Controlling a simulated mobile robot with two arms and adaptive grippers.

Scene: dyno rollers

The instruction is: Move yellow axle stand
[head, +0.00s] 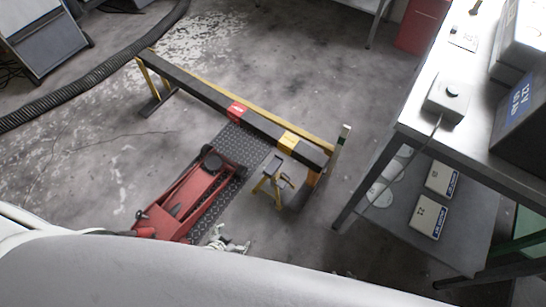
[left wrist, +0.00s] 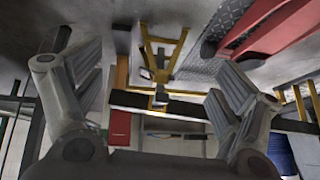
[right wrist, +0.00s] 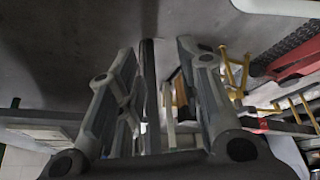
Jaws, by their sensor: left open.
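The yellow axle stand (head: 272,183) stands upright on the concrete floor, right of the red floor jack and close to the striped beam. In the left wrist view the stand (left wrist: 163,74) appears upside down, between and beyond the fingers. My left gripper (left wrist: 155,95) is open and empty. In the head view part of it (head: 228,241) shows at the edge of my pale body, below and left of the stand, apart from it. My right gripper (right wrist: 155,60) has its fingers apart with nothing held. The stand (right wrist: 236,72) shows beyond its right finger. I cannot make out the right gripper in the head view.
The red floor jack (head: 185,200) lies on a dark tread plate (head: 240,150). A black and yellow beam (head: 215,98) runs behind the stand. A metal workbench (head: 420,120) with a lower shelf (head: 395,215) stands to the right. Floor between stand and bench is narrow but clear.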

